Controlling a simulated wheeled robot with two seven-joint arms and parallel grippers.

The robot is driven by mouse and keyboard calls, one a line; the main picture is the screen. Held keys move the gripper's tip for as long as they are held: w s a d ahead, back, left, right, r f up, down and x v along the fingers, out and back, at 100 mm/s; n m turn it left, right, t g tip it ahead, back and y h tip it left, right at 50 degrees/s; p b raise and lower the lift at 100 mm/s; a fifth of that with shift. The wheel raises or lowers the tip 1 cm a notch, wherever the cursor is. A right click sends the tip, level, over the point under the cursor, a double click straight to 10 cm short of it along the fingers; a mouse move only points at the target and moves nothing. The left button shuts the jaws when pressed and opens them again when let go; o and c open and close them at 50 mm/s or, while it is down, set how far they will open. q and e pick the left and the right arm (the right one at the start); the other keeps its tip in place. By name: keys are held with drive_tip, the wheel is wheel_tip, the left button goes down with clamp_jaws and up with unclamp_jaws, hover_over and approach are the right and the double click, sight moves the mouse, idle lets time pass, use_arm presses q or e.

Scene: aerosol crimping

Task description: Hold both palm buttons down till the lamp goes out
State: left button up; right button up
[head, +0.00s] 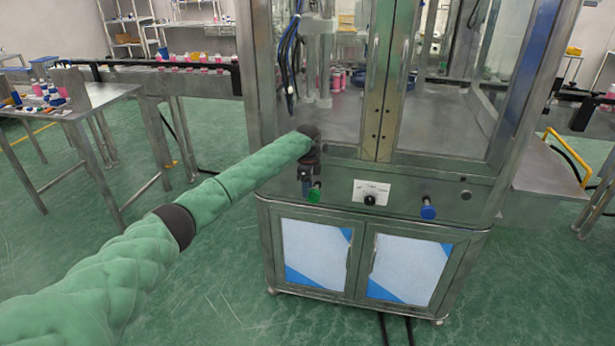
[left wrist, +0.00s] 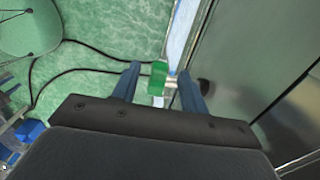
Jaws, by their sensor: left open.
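The green palm button (head: 314,192) and the blue palm button (head: 428,210) stick out from the front panel of the steel machine. My left gripper (head: 306,188) is at the green button, pointing down. In the left wrist view the green button (left wrist: 157,78) shows between the two spread fingertips of my left gripper (left wrist: 159,70). Whether they touch it, or whether it is pressed, I cannot tell. A white label plate with a dark knob (head: 370,199) sits between the buttons. No lit lamp can be made out. My right gripper is not in view.
The machine's cabinet (head: 357,230) stands below the panel and its glazed enclosure above. A steel table (head: 90,98) with small parts is at the left, and a conveyor (head: 165,68) runs behind it. The space before the blue button is clear.

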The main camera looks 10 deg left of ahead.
use_arm(q)
drive_tip(key=shift+f, duration=1.9)
clamp_jaws()
